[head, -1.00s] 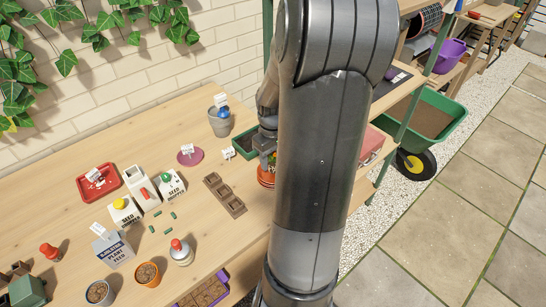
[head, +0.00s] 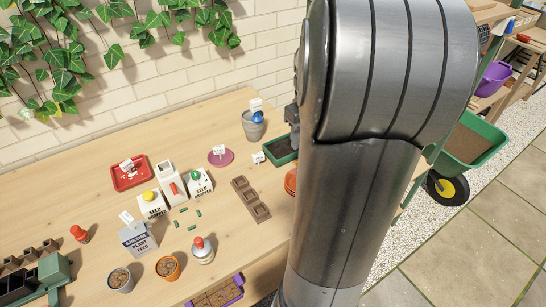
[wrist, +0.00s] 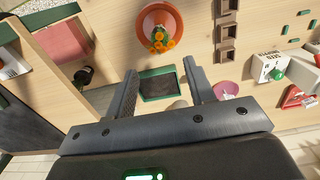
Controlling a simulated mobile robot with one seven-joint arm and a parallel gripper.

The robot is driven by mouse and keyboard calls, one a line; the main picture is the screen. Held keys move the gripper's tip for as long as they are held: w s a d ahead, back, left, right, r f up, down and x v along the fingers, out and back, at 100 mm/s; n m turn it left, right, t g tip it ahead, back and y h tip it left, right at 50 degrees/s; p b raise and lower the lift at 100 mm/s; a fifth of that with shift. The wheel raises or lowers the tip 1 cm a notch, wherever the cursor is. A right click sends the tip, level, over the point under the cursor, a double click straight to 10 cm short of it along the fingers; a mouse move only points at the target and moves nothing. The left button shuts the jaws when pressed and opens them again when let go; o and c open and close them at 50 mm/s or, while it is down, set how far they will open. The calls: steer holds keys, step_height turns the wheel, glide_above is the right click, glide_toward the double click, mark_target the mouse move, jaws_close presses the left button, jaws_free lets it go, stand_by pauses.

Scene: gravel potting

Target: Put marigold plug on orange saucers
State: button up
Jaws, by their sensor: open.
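The orange saucers (wrist: 143,20) lie on the bench at the top middle of the wrist view. The marigold plug (wrist: 160,40), with orange blooms and green leaves, shows within their rim and looks tilted; its base is hard to see. In the head view only the left edge of the orange saucers (head: 290,182) shows beside my arm, and the plug is hidden. My gripper (wrist: 160,72) is open, with nothing between its fingers. Its fingertips appear apart from the plug and saucers.
A green-rimmed dark tray (head: 281,150), a grey pot (head: 254,127) and a pink saucer (head: 221,158) stand nearby. A brown cell strip (head: 250,199) lies left of the saucers. A shelf unit (wrist: 60,35) stands at the wrist view's left.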

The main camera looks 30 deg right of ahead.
steer(key=s+a+r+t, duration=0.2)
steer(key=s+a+r, duration=0.1)
steer(key=a, duration=0.5)
steer(key=s+a+r+t, duration=0.1)
steer(key=s+a, duration=0.3)
steer(key=a, duration=0.4)
steer(key=s+a+r+t, duration=0.2)
steer(key=s+a+r, duration=0.1)
steer(key=a, duration=0.5)
steer(key=shift+s+a+r+t, duration=0.3)
steer(key=shift+a+r, duration=0.1)
steer(key=shift+r, duration=0.4)
